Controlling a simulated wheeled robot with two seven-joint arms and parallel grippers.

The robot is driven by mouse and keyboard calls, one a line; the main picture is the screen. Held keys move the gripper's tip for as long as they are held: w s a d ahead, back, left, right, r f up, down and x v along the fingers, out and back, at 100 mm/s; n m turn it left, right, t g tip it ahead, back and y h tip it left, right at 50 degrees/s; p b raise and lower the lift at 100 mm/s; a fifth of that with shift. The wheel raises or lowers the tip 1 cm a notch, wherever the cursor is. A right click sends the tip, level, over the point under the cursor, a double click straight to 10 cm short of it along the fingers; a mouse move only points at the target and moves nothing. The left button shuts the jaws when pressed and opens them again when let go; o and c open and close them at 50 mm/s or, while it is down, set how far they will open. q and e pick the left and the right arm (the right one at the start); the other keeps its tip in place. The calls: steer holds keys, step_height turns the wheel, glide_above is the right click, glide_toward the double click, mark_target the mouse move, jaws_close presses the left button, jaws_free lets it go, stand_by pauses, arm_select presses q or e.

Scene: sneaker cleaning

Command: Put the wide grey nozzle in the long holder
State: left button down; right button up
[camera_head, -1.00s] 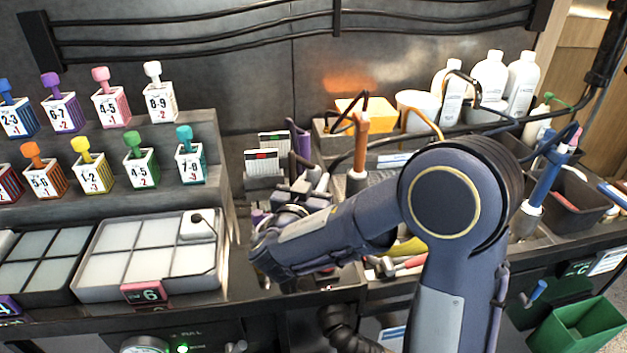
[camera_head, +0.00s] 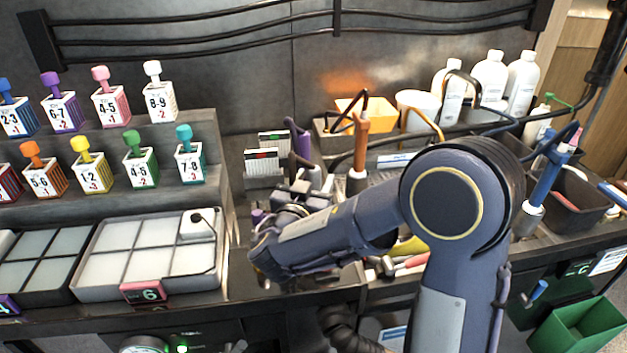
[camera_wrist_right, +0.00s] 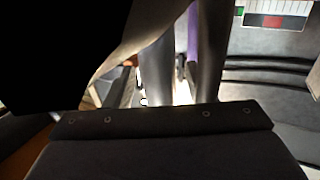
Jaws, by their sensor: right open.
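My right gripper (camera_head: 303,183) is low over the middle of the bench, beyond the bent wrist of my right arm. Its jaws are open, in front of a purple upright piece (camera_head: 301,142) and a small rack of cards. In the right wrist view, two grey upright shapes stand side by side, with a purple strip (camera_wrist_right: 193,32) between them. A large dark shape with a pale edge fills the upper left there. I cannot make out the wide grey nozzle or the long holder for certain; my arm covers much of that area. My left gripper is out of view.
Numbered blocks with coloured knobs stand on a stepped shelf (camera_head: 205,128) at left, above a divided tray (camera_head: 150,290). White bottles (camera_head: 489,75), an orange bin (camera_head: 362,112) and a white tub (camera_head: 417,115) stand at back right. A green bin (camera_head: 577,328) hangs at lower right.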

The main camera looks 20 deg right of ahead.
steer(key=b+v, duration=0.3)
steer(key=v, duration=0.9)
steer(key=shift+b, duration=0.3)
